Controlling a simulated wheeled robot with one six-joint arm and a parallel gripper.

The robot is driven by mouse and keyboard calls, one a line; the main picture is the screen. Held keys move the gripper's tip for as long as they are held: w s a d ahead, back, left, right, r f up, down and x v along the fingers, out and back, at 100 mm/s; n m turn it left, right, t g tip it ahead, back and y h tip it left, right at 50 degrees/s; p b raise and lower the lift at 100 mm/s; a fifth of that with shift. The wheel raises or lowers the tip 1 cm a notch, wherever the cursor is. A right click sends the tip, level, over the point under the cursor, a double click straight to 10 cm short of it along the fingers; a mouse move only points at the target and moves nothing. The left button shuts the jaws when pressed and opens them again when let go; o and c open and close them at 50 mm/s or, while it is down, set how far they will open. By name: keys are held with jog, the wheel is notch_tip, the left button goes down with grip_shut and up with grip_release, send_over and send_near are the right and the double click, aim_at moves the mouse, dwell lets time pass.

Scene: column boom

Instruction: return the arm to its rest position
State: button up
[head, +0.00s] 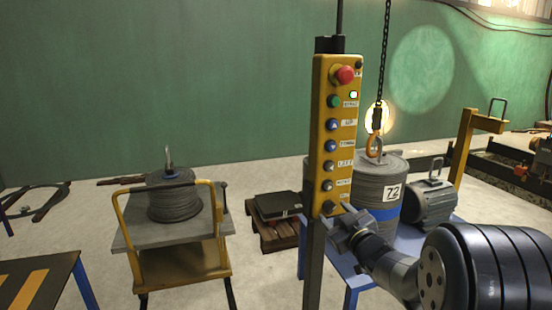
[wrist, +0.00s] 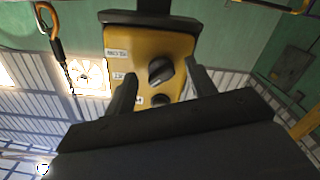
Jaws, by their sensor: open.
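My gripper (head: 348,222) is at the lower end of the yellow control pendant (head: 322,130) in the head view, with my arm coming in from the lower right. In the wrist view my gripper (wrist: 163,82) is open, its two dark fingers apart. A black knob (wrist: 160,70) on the pendant face (wrist: 150,43) shows between the fingers. I cannot tell whether the fingers touch it.
A chain hook (head: 374,145) hangs at the grey drum (head: 378,180) marked 72, beside a grey motor (head: 431,203) on a blue-legged table. A yellow-railed cart (head: 180,262) with a cable reel (head: 174,200) stands left. A wooden pallet (head: 275,236) lies between. Open floor surrounds them.

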jog(key=m+p, duration=0.4)
jog(key=shift+a+r+m, duration=0.1)
jog(key=shift+r+m, duration=0.1)
jog(key=shift+m, duration=0.1)
jog(key=m+p, duration=0.3)
jog(key=shift+p, duration=0.4)
jog(key=v, duration=1.1)
jog(key=shift+f+b, duration=0.2)
jog(key=shift+b, duration=0.25)
jog(key=shift+w+b, duration=0.1)
jog(key=shift+b, duration=0.3)
